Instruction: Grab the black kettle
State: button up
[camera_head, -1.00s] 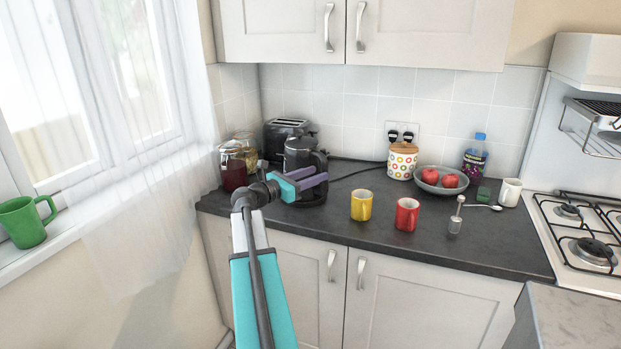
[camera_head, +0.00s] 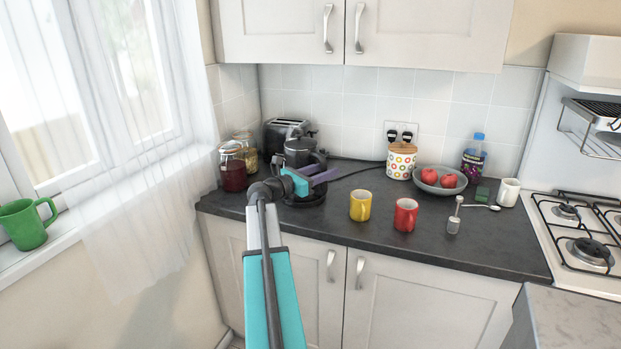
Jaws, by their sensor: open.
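The black kettle (camera_head: 301,150) stands on its round black base (camera_head: 304,197) on the dark counter, in front of the toaster. Its upper body and lid show; my gripper hides part of its lower body. My gripper (camera_head: 318,178), teal and purple, is open in front of the kettle, with its fingers pointing right. The kettle's handle side, on the right, is near the fingers. I cannot tell whether the fingers touch the kettle.
Jars (camera_head: 232,168) stand left of the kettle, and a toaster (camera_head: 280,132) is behind it. A yellow mug (camera_head: 359,206) and a red mug (camera_head: 404,215) stand to the right. A dotted canister (camera_head: 400,163) and a fruit bowl (camera_head: 428,181) are farther back.

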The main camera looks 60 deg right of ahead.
dwell(0.5)
grip_shut()
dwell(1.2)
jog(key=shift+r, duration=0.1)
